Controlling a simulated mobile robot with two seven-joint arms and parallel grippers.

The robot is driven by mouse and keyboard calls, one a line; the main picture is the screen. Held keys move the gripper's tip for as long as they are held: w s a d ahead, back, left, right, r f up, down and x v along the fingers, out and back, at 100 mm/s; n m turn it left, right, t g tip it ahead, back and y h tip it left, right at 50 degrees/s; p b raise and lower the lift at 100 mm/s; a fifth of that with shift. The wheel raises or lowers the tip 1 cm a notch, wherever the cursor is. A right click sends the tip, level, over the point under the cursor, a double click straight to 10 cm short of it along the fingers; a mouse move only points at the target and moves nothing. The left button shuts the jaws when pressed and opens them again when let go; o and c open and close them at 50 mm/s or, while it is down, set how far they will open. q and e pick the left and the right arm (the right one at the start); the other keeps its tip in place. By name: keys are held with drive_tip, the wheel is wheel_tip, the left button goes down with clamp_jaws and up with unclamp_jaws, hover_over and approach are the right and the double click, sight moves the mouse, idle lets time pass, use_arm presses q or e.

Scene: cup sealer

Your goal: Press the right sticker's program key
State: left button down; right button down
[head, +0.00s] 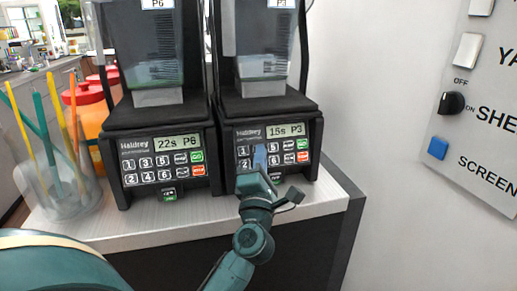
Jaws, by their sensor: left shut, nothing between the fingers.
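The right blender (273,153) has a P3 sticker (283,4) at the top of its jar and a lit display (285,131) reading "15s P3". My left gripper (260,157) is shut and empty, its tip in front of this blender's keypad, over the column between the leftmost keys and the 5 and 6 keys. It hides the keys there; I cannot tell whether the tip touches one. The left blender (162,158) carries a P6 sticker (158,4), and its display (177,143) reads "22s P6". My right gripper is not in view.
Both blenders stand near the front of a light counter (120,238). A clear container (60,190) with colored straws and orange jars (88,117) stand at left. A wall panel (470,120) with a black knob (451,103) and blue button (437,148) is at right.

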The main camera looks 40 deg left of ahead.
use_arm(q)
drive_tip(key=s+d, duration=0.1)
drive_tip(key=s+d+r+p, duration=0.1)
drive_tip(key=s+d+p, duration=0.1)
drive_tip(key=shift+d+r, duration=0.3)
idle(0.8)
